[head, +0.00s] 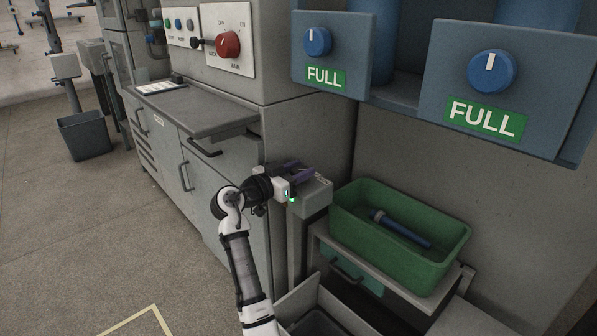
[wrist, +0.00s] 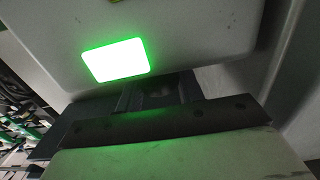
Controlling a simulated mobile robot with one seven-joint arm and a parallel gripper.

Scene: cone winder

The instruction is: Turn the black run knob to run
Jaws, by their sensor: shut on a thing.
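A black knob (head: 196,42) sticks out on the left of the white switch panel (head: 240,18), high on the grey cabinet; I cannot read its setting. A red main switch (head: 228,45) sits just to its right. My gripper (head: 298,172) is well below and to the right of the black knob, apart from it, beside a grey box on a post. The dark jaws (wrist: 155,98) show in the wrist view below a bright green light (wrist: 115,59). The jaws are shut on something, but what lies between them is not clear. The knob is not in the wrist view.
The grey box (head: 313,199) on its post is close to my gripper. A green bin (head: 446,262) with a blue tool (head: 400,228) stands to the right. Blue units with "FULL" labels (head: 484,119) overhang above. A counter (head: 190,108) juts out below the panel; open floor lies left.

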